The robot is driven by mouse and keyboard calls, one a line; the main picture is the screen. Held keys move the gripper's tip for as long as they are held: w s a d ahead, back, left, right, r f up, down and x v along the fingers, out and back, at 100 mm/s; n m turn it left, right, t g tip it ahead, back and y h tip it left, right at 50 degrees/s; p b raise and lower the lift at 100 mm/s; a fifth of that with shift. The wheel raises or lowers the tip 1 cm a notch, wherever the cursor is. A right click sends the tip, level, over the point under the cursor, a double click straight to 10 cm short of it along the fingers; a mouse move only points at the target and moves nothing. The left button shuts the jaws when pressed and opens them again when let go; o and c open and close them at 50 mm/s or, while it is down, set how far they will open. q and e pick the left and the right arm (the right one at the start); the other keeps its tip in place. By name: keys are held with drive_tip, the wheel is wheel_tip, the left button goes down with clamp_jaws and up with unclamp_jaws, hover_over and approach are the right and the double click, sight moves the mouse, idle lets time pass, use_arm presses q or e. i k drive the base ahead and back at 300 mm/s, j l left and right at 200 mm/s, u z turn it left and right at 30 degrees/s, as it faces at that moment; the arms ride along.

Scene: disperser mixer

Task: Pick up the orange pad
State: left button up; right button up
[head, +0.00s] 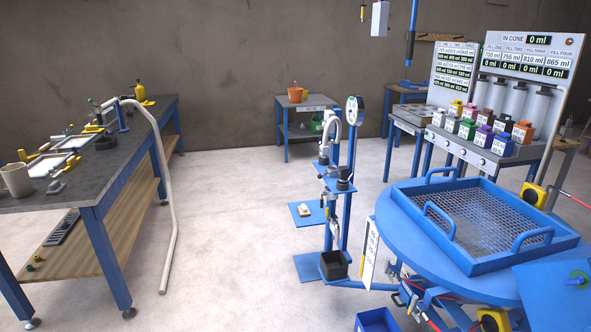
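I cannot make out a thing that is clearly the orange pad. An orange cup-like item (296,94) stands on the small blue-legged table (304,104) by the back wall; it is too small to tell its exact shape. An orange block-shaped container (523,131) with a white label stands in the row at the right dispenser. A small pale block (304,210) lies on a low blue plate (297,219) in the middle. Neither of my grippers is in view.
A long workbench (60,190) with a bent pale pipe (170,230) is on the left. A blue round table (420,232) with a mesh tray (470,262) is at the right front. A blue stand (347,215) is in the middle. Pale floor is clear between workbench and stand.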

sight(304, 212)
drive_tip(key=i+j+u, duration=0.1)
drive_tip(key=i+u, duration=0.35)
drive_tip(key=i, duration=1.45)
